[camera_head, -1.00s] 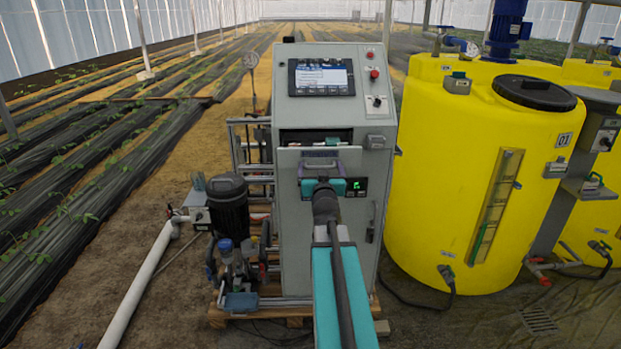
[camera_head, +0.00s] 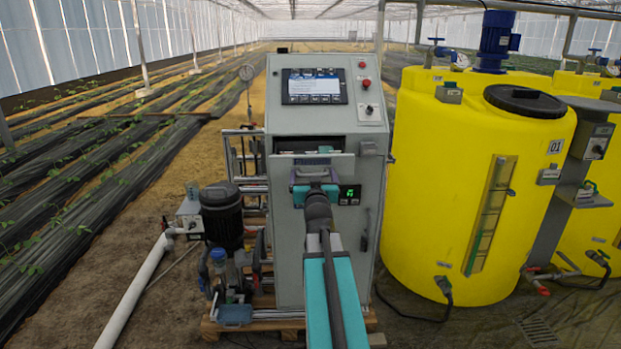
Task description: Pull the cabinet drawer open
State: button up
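The grey cabinet (camera_head: 372,150) stands in the middle of the head view. Its drawer (camera_head: 343,165) is in the upper part, below the screen. Its front stands out a little, and a dark gap with some contents shows above it. My gripper (camera_head: 315,177), with teal sides, is at the middle of the drawer front, seen from behind. A purplish bar shows just above its teal body; I cannot tell whether this is the handle or part of my gripper. The fingertips are hidden, so I cannot tell whether they are shut on the handle.
A yellow tank (camera_head: 430,200) stands close at the cabinet's right. A dark pump (camera_head: 222,215) and pipework are at its lower left, with a white pipe (camera_head: 133,290) on the ground. The wooden pallet (camera_head: 290,325) sticks out at the base.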

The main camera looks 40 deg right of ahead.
jog(key=shift+o, duration=0.2)
jog(key=shift+s, duration=0.1)
jog(key=b+v, duration=0.5)
jog(key=b, duration=0.2)
jog(key=shift+s+a+f+b, duration=0.15)
jog(key=shift+s+a+b, duration=0.1)
jog(key=shift+b, duration=0.15)
dwell(0.5)
jog(key=b+v, duration=0.2)
jog(key=b, duration=0.6)
jog(key=shift+s+a+b, duration=0.1)
jog(key=shift+a+b, duration=0.05)
jog(key=shift+b, duration=0.2)
jog(key=b+v, duration=0.5)
jog(key=b, duration=0.3)
jog(key=shift+s+a, duration=0.15)
jog(key=shift+s, duration=0.05)
dwell(0.4)
